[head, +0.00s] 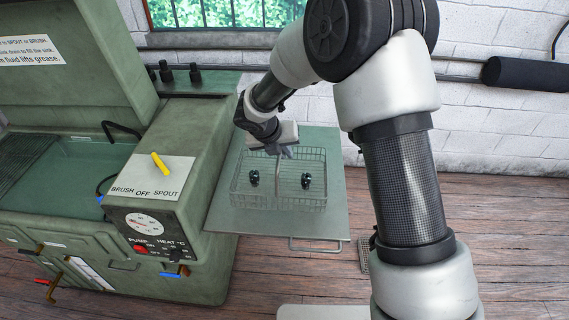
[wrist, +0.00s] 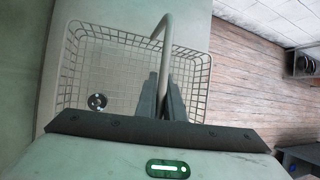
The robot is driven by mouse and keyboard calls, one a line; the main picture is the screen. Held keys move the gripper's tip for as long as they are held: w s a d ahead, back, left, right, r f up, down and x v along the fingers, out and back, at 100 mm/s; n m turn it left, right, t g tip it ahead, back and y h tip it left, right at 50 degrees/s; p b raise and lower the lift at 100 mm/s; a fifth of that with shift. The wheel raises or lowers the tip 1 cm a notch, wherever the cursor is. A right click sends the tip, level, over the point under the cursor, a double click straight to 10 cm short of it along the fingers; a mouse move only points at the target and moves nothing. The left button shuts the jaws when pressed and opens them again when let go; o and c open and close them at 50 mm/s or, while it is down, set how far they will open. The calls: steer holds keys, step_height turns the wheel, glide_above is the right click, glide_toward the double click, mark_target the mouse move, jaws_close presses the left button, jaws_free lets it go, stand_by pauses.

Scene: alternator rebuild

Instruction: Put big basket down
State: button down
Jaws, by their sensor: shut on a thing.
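The big basket (head: 280,204) is a wire mesh basket with a tall handle (wrist: 163,30). In the head view it is at the grey-green side shelf (head: 335,215) right of the washer, level and within the shelf's outline. I cannot tell whether its bottom touches the shelf. Two small dark parts (head: 253,178) (head: 306,181) lie in it; one (wrist: 97,101) shows in the wrist view. My gripper (head: 283,153) is above the middle of the basket, shut on its handle. In the wrist view the fingers (wrist: 163,98) close around the handle, hiding its lower end.
The green parts washer (head: 190,220) stands left of the shelf, with a fluid-filled sink (head: 60,185) and a yellow selector knob (head: 160,163). A rail (head: 318,247) runs below the shelf's front edge. A brick wall is behind; wooden floor (head: 500,230) lies open at right.

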glide_above(285, 177)
steer(key=shift+w+a+f, duration=0.1)
steer(key=shift+f, duration=1.95)
steer(key=shift+f+b, duration=0.1)
steer(key=shift+b, duration=0.25)
steer(key=c, duration=1.9)
jaws_free()
steer(key=shift+o, duration=0.2)
